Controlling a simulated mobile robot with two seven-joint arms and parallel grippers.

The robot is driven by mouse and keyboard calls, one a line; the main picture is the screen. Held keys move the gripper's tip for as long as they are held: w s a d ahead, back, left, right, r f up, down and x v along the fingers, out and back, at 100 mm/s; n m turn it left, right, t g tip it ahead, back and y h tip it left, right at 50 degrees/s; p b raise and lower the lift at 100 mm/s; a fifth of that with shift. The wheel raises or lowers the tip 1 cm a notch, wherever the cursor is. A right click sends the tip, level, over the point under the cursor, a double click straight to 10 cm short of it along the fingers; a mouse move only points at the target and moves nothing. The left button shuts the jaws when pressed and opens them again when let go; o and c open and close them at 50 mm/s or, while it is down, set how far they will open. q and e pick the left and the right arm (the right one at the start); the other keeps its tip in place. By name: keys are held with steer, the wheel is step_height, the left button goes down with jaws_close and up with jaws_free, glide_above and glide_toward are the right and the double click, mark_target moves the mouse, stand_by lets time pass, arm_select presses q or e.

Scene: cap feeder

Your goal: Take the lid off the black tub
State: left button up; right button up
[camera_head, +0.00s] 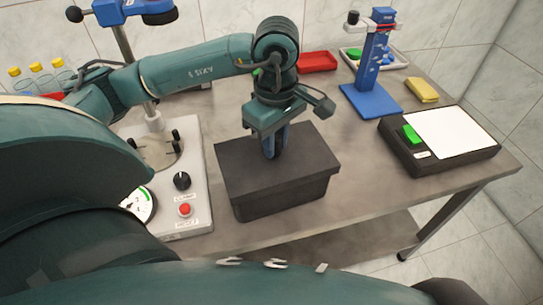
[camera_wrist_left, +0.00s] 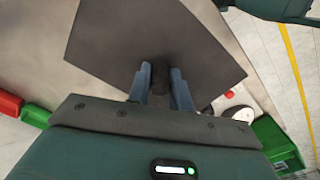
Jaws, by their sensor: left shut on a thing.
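The black tub (camera_head: 285,194) stands on the table near its front edge, right of the grey machine. Its black lid (camera_head: 308,158) lies level on top and seems to sit on the rim; I cannot tell if there is a gap. My left gripper (camera_head: 276,150) points down over the middle of the lid. Its blue fingers are shut on the lid's knob (camera_wrist_left: 160,77), which shows between them in the left wrist view. The lid (camera_wrist_left: 130,38) fills the middle of that view and hides the tub's inside. My right gripper is not in view.
A grey machine (camera_head: 197,190) with a gauge and a red button stands close left of the tub. A blue stand (camera_head: 372,75), a red tray (camera_head: 318,61), a yellow block (camera_head: 422,90) and a black scale-like box (camera_head: 440,145) stand right and behind. Bare table lies right of the tub.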

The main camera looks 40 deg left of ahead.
mark_target(276, 137)
arm_select(q)
steer(key=shift+r+p, duration=1.45)
steer(key=shift+r, duration=1.3)
